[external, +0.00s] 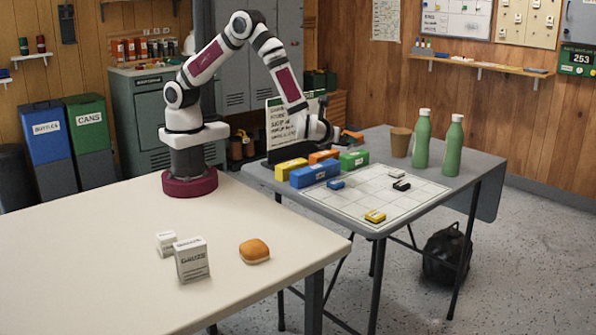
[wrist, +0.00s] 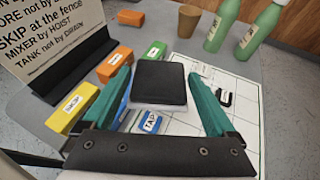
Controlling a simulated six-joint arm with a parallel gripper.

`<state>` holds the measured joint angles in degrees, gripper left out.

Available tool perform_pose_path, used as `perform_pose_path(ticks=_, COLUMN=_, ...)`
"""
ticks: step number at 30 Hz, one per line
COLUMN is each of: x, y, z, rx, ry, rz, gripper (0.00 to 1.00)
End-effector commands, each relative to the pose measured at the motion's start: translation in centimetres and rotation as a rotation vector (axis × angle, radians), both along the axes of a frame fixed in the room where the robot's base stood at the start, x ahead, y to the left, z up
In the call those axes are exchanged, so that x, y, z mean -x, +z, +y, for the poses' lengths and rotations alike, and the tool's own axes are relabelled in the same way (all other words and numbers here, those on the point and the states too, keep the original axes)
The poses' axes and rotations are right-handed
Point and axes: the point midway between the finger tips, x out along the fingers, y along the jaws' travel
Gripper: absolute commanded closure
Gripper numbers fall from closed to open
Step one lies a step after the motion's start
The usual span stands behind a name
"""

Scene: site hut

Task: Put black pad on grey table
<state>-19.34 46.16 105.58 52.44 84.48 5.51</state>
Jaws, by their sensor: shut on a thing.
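The black pad (wrist: 160,83) is a flat, dark square. In the wrist view it lies between the two teal fingers of my gripper (wrist: 161,74), which is shut on it. In the external view my gripper (external: 328,137) is over the back left part of the grey table (external: 462,178), and I cannot make out the pad there. The table also shows in the wrist view (wrist: 235,55). I cannot tell exactly how high the pad is above the tabletop.
A white grid board (external: 365,200) holds small blue, black and yellow pieces. Yellow, blue, orange and green blocks (external: 355,159) line its back left edge. A brown cup (external: 400,142) and two green bottles (external: 422,138) stand at the back right. A sign (external: 281,124) stands at the left.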

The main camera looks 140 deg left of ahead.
Motion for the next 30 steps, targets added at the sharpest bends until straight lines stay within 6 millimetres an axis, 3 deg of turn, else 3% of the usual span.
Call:
perform_pose_path(ticks=6, x=-5.2, y=2.2, z=1.9, rx=-0.001, ry=-0.256, rz=-0.002, gripper=0.68)
perform_pose_path(ticks=11, x=-7.8, y=3.3, z=2.4, rx=-0.002, ry=-0.375, rz=-0.001, gripper=0.68)
perform_pose_path(ticks=12, x=-8.0, y=2.7, z=2.4, rx=0.000, ry=-0.384, rz=0.002, gripper=0.68)
perform_pose_path(ticks=18, x=-7.9, y=-0.5, z=2.4, rx=0.001, ry=-0.381, rz=0.003, gripper=0.68)
perform_pose_path(ticks=23, x=-7.6, y=-2.1, z=3.0, rx=-0.001, ry=-0.378, rz=0.002, gripper=0.68)
perform_pose_path(ticks=30, x=-4.7, y=-6.5, z=9.5, rx=0.000, ry=-0.372, rz=0.001, gripper=0.68)
